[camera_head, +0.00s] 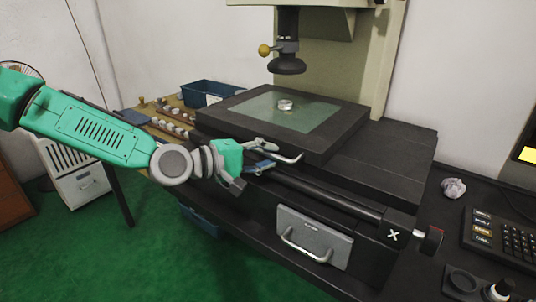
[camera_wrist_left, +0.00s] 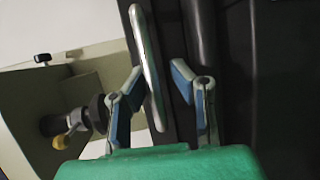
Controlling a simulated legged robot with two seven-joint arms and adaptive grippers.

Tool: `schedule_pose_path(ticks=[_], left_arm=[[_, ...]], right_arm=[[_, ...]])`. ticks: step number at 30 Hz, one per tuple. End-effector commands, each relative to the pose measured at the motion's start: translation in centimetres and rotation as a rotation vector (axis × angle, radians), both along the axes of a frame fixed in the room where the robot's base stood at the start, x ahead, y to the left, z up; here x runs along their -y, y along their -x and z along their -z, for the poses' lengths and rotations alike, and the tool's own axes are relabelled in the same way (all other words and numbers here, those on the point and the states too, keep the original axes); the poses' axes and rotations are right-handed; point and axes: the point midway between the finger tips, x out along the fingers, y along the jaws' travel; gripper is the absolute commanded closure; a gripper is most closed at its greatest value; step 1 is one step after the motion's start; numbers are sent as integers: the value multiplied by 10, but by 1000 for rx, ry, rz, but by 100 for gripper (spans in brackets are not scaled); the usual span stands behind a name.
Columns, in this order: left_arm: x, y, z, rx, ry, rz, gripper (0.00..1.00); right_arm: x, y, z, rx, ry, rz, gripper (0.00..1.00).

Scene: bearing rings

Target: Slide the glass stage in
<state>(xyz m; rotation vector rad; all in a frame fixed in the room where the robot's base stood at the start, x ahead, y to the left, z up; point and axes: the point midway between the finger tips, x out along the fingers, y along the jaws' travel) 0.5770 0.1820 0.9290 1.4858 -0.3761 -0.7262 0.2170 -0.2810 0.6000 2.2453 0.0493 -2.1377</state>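The glass stage is a black platform (camera_head: 220,122) with a greenish glass pane (camera_head: 300,118) set in it, under the lens column. A small silver ring (camera_head: 285,105) sits on the glass. A silver bar handle (camera_head: 284,156) is at the stage's front edge. My left gripper (camera_head: 262,160) is at this handle. In the left wrist view the handle (camera_wrist_left: 148,65) runs between the two blue-padded fingers of my left gripper (camera_wrist_left: 155,95), which stand apart with gaps visible. My right gripper is in neither view.
The lens column (camera_head: 287,50) hangs above the glass. A rail with an X knob (camera_head: 392,235) and a drawer-like panel with a handle (camera_head: 314,240) are at the front. A blue bin (camera_head: 205,93) and several rings stand behind left. A keypad (camera_head: 495,235) lies at right.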

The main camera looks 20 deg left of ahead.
Motion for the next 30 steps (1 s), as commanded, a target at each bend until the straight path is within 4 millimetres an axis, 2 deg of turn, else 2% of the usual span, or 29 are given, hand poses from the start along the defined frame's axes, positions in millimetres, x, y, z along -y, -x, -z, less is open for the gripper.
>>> schedule_pose_path(ticks=[8,21,30], left_arm=[[-5,5,-5,5,3,-1,80],[-59,64,-20,5,6,-4,80],[-76,85,-23,1,2,-2,80]], right_arm=[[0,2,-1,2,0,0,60],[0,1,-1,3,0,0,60],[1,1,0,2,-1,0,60]])
